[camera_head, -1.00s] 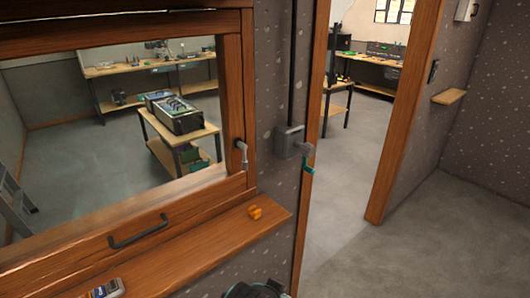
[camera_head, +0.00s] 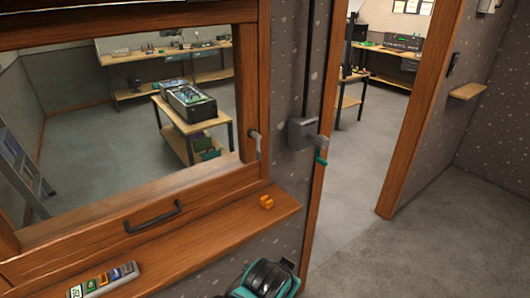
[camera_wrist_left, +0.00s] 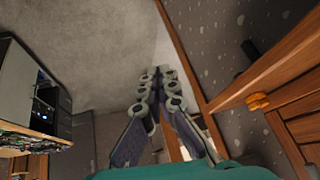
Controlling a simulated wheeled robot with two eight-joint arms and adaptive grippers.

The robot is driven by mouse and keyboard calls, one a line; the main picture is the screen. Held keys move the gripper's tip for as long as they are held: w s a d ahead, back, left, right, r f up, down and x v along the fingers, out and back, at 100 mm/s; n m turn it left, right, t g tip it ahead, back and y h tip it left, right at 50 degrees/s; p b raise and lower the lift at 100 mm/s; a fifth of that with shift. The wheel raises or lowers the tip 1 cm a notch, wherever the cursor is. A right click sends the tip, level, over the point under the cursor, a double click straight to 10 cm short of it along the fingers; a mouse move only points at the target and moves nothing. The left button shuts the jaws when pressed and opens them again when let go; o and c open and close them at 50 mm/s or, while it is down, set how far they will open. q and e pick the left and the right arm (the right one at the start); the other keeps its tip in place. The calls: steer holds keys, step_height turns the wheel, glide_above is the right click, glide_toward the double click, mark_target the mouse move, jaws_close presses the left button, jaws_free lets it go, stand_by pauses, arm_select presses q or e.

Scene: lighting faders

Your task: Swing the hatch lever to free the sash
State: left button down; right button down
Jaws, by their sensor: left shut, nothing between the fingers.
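The hatch sash (camera_head: 152,214) is a wooden window frame with a black pull handle (camera_head: 153,217) on its bottom rail. It sits down by the ledge. A small grey metal lever (camera_head: 256,143) hangs on the right post of the frame, its arm pointing down. My left gripper (camera_wrist_left: 160,78) shows in the wrist view with its fingers shut and empty, apart from the lever, which that view does not show clearly. In the head view only a teal and black part of my arm shows at the bottom edge. My right gripper is not in view.
A grey box with a teal-handled crank (camera_head: 308,137) is on the wall right of the window. An orange clip (camera_head: 266,202) and a device with coloured buttons (camera_head: 103,280) lie on the wooden ledge (camera_head: 200,232). A doorway opens at right, with clear floor.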

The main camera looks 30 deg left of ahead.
arm_select(q)
steer(key=w+a+r+m+y+p, duration=0.3)
steer(key=w+a+r+y, duration=0.5)
steer(key=w, duration=0.3)
steer(key=w+a+r+m+t+y+p, duration=0.1)
steer(key=w+a+r+y+p, duration=0.1)
steer(key=w+r+y, duration=0.4)
steer(key=w+r+p, duration=0.1)
steer(key=w+r, duration=0.2)
steer(key=r, duration=0.1)
steer(key=shift+r+m+t, duration=0.2)
steer(key=shift+m+t, duration=0.1)
steer(key=shift+m, duration=0.1)
steer(key=x, duration=1)
steer(key=shift+a+r+b, duration=0.15)
steer(key=shift+a+b, duration=0.05)
steer(key=shift+b, duration=0.2)
steer(key=s, duration=0.4)
steer(key=shift+a, duration=0.15)
